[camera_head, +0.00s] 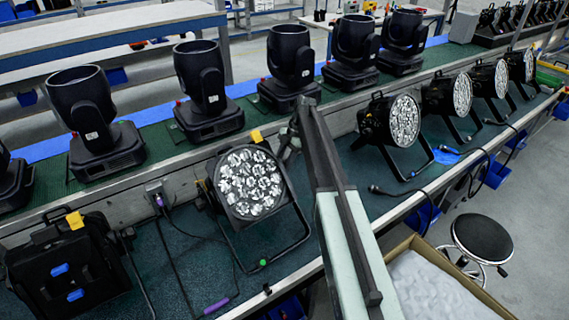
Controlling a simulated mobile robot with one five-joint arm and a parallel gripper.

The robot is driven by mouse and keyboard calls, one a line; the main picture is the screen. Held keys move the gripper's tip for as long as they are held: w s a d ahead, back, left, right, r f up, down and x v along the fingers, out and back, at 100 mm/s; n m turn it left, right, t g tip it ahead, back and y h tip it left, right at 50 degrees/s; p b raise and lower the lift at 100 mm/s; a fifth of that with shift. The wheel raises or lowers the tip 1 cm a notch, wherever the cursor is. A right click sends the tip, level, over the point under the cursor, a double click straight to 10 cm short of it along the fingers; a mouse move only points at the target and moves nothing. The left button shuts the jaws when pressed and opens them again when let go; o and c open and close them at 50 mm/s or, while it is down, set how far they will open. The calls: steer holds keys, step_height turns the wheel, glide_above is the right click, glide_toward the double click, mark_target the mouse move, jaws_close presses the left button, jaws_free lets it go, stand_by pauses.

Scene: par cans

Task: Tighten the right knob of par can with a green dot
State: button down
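The par can (250,182) with a round face of several clear lenses sits on the green bench left of centre, tilted in its black yoke. A green dot (263,262) shows low on its stand. A yellow tag (257,136) is on its top. My pale green and black arm rises from the bottom right past the can's right side. My gripper (289,146) is small and dark at the arm's far end, close to the can's upper right side. The right knob is not distinguishable there. I cannot tell whether the fingers touch it or are open.
Several black moving heads (205,90) stand on the belt behind. More par cans (400,120) stand to the right. A black fixture (65,265) lies at left. Cables and a purple connector (217,306) are on the bench. A box (440,285) and stool (482,240) are at right.

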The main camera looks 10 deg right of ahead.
steer(key=shift+w+a+f+g+h, duration=0.1)
steer(key=shift+w+g+h, duration=0.3)
steer(key=shift+g, duration=0.4)
steer(key=shift+s+m+g, duration=0.2)
steer(key=shift+m+g, duration=0.1)
steer(key=c, duration=0.8)
jaws_free()
